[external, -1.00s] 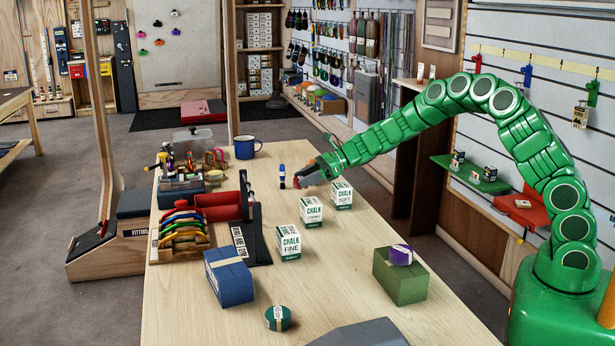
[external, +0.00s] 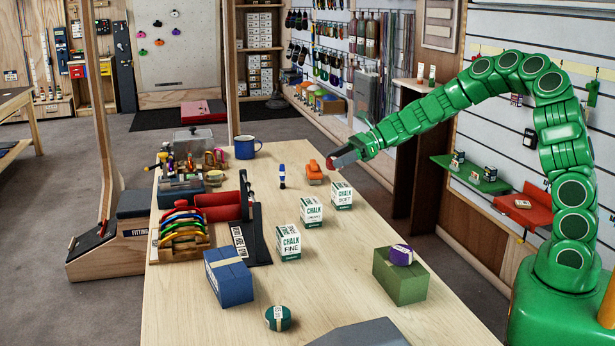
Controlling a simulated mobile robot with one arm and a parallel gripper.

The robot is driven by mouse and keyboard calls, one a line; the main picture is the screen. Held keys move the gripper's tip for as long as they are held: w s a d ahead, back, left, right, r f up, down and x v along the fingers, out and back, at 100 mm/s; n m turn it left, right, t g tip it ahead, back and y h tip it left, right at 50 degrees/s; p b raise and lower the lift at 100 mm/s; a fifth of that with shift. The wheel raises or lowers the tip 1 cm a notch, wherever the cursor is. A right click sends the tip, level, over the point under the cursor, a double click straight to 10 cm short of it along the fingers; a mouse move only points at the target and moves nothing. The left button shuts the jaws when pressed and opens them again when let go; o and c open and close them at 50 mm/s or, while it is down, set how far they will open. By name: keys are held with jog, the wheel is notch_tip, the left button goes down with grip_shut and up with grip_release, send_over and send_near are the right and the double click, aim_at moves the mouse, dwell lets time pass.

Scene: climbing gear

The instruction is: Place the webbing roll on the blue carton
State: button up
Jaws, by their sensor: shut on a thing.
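The blue carton (external: 229,277) stands at the front left of the table, with a pale band over its top. My gripper (external: 335,163) is over the far right part of the table, well away from the carton. It is shut on a small red thing (external: 331,164), which looks like the webbing roll and is mostly hidden by the jaws. It appears held above the table.
An orange object (external: 314,171) and a small blue-and-white item (external: 282,176) stand near my gripper. Several chalk boxes (external: 289,242) line the middle. A green carton (external: 401,279) carries a purple roll (external: 401,255). A green roll (external: 278,318) lies in front.

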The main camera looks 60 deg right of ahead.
jog(key=shift+s+r, duration=0.25)
jog(key=shift+s, duration=0.3)
jog(key=shift+s+r, duration=0.2)
jog(key=shift+s, duration=0.35)
